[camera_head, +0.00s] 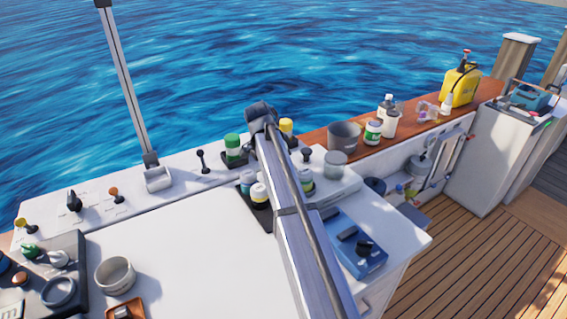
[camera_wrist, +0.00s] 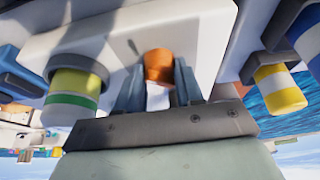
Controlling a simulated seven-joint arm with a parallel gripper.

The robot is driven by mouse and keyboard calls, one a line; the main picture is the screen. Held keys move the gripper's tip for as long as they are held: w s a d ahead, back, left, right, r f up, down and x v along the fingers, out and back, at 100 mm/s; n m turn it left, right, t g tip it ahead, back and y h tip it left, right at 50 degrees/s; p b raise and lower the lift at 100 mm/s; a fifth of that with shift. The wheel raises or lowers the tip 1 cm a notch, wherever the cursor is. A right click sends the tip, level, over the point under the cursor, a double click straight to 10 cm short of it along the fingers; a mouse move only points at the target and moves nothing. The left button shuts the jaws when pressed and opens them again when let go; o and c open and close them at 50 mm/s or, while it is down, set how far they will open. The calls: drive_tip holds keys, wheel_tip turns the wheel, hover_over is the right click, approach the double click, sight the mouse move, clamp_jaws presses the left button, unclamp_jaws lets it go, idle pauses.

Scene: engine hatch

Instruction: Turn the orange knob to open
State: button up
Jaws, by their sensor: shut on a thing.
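The orange knob (camera_wrist: 159,62) shows in the wrist view on a white panel (camera_wrist: 205,32), between the two grey fingers of my gripper (camera_wrist: 157,76). The fingers are shut on it, one on each side. Part of the knob is hidden, and its turn angle cannot be told. In the head view my arm covers this spot, so neither the gripper's fingers nor this knob can be seen there.
Green-capped (camera_head: 233,142) and yellow-capped (camera_head: 286,127) containers stand near the arm. Two bottles (camera_head: 259,192) and a blue box (camera_head: 360,245) are close beside it. The white counter (camera_head: 200,245) is partly clear.

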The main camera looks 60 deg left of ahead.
drive_tip(key=o, duration=1)
drive_tip(key=shift+r, duration=0.1)
drive_tip(key=v, duration=1.3)
drive_tip(key=shift+s+r, duration=0.1)
drive_tip(key=shift+r, duration=0.2)
drive_tip(key=shift+f, duration=0.1)
